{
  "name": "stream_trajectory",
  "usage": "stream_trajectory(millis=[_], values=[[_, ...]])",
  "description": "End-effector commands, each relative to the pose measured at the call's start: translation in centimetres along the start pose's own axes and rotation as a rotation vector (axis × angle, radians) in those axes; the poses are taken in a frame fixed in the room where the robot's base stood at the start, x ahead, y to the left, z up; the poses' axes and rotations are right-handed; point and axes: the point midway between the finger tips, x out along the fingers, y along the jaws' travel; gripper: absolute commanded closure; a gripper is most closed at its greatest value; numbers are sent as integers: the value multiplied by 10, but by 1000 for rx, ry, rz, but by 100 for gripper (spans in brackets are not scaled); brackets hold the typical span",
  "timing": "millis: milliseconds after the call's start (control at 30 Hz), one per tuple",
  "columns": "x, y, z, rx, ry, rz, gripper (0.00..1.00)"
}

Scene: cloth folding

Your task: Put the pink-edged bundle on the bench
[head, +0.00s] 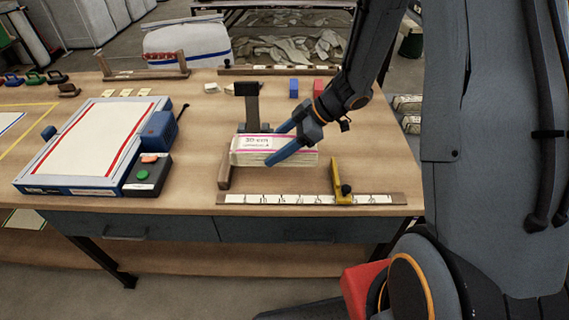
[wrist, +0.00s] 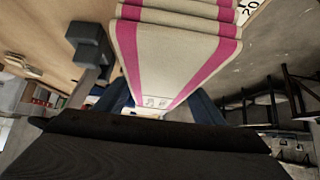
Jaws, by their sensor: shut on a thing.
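The pink-edged bundle (head: 290,156) is a flat, pale folded stack with pink stripes and a printed label, near the front right of the bench (head: 205,140). My gripper (head: 284,144) has its blue fingers shut on the bundle. In the wrist view the bundle (wrist: 170,55) stretches away from between the fingers, its pink stripes along both sides. I cannot tell whether its underside touches the bench top.
A ruler strip (head: 290,198) with a yellow stop (head: 342,186) lies at the front edge. A dark upright post (head: 252,105) stands behind the bundle. A framed press board (head: 95,140) and a button box (head: 148,173) are to the left. Small blue and red blocks (head: 318,87) sit behind.

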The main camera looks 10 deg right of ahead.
Motion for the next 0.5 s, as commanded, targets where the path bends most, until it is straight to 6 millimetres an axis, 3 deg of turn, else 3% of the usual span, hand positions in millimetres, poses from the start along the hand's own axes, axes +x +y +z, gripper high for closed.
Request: stream_trajectory(millis=[500], values=[[42, -1, 41, 2, 0, -3, 71]])
